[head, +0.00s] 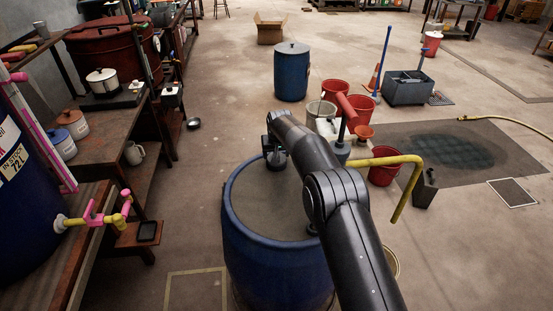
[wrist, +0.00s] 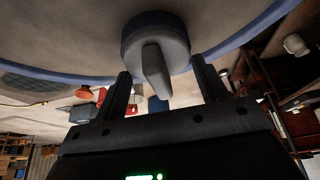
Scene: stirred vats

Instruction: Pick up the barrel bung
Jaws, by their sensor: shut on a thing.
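The barrel bung is a dark grey round plug with a raised grip bar (wrist: 153,70) across it, seen close up in the wrist view. It is at the grey top of a blue barrel (head: 262,262), near the rim. My gripper (wrist: 162,72) is shut on the bung, with one finger on each side of it. In the head view my gripper (head: 273,150) is over the far part of the barrel top, and the arm hides much of the barrel's right side. I cannot tell whether the bung is seated or lifted.
A second dark fitting (head: 313,230) shows on the barrel top beside my arm. A yellow pipe (head: 405,180) and red buckets (head: 383,167) stand to the right. A workbench (head: 100,125) runs along the left.

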